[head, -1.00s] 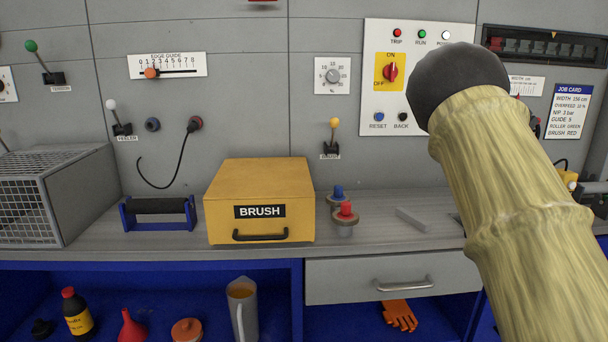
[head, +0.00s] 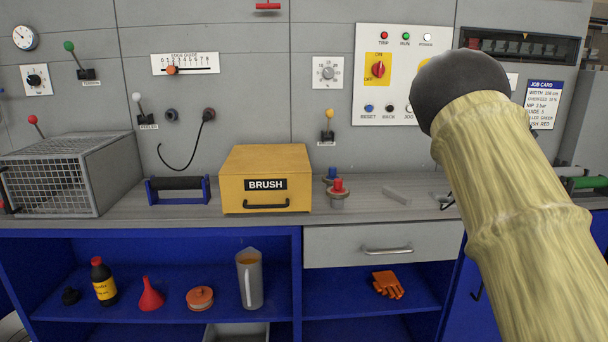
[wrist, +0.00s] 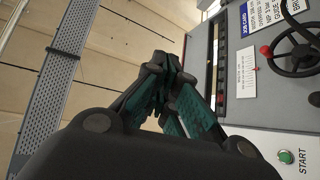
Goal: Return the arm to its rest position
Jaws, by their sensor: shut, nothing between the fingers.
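My arm, in a tan sleeve with a dark rounded end, rises through the right side of the head view. My gripper is outside the head view. In the wrist view my gripper (wrist: 168,85) shows dark fingers with green pads, closed together and empty. It is apart from the machine panel (wrist: 250,90) at the right of that view.
Blue shelves (head: 205,275) below hold a bottle, funnel, jug and orange gloves. Controls cover the wall.

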